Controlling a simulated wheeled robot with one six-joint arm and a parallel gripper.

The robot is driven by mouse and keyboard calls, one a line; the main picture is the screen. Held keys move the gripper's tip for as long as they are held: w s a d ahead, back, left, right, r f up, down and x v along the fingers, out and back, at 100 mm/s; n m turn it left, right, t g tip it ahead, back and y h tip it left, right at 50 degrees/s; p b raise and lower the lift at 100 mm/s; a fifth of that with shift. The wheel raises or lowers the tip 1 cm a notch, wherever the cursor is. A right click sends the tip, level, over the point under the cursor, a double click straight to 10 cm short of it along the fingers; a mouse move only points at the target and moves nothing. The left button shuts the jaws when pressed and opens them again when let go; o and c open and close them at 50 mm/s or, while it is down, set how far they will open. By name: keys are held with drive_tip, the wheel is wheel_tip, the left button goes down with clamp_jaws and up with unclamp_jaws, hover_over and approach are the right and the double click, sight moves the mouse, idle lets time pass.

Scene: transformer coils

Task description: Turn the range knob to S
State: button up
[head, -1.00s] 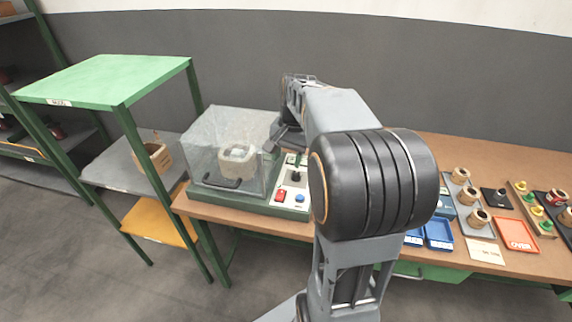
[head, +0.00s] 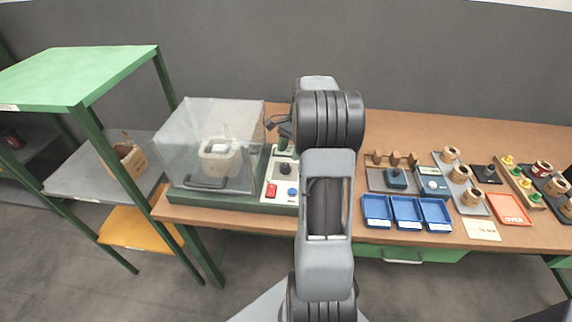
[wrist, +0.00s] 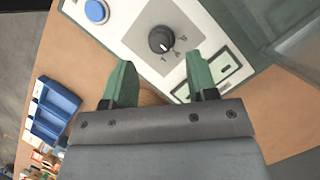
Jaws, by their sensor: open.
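The range knob (wrist: 161,40) is round and black with a short white pointer mark, on a grey square of the white control panel. Small letters stand around it, too small to read surely, so I cannot tell its setting. In the head view the knob (head: 286,169) is on the panel beside the clear box. My gripper (wrist: 161,82) is open and empty, its two green fingers apart. In the wrist view the knob shows beyond the fingertips, between their lines and not touched. In the head view my arm hides most of the gripper.
A blue button (wrist: 97,11) and a red switch (head: 271,190) share the panel. The clear box (head: 207,145) holds a coil and stands left of the knob. Blue trays (head: 406,212) and several coils lie to the right on the wooden bench (head: 400,135).

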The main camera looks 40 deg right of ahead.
sight(286, 164)
drive_tip(key=shift+x, duration=2.6)
drive_tip(key=shift+c, duration=0.4)
drive_tip(key=c, duration=0.8)
drive_tip(key=shift+r+n, duration=0.1)
drive_tip(key=shift+n, duration=0.3)
drive_tip(key=n+p, duration=0.1)
drive_tip(key=n, duration=0.1)
drive_tip(key=n+g+p, duration=0.1)
drive_tip(key=shift+n+g+h+p, duration=0.3)
drive_tip(key=shift+n, duration=0.1)
drive_tip(key=shift+n+g+h+p, duration=0.6)
drive_tip(key=shift+n+p, duration=0.1)
drive_tip(key=shift+n, duration=1.4)
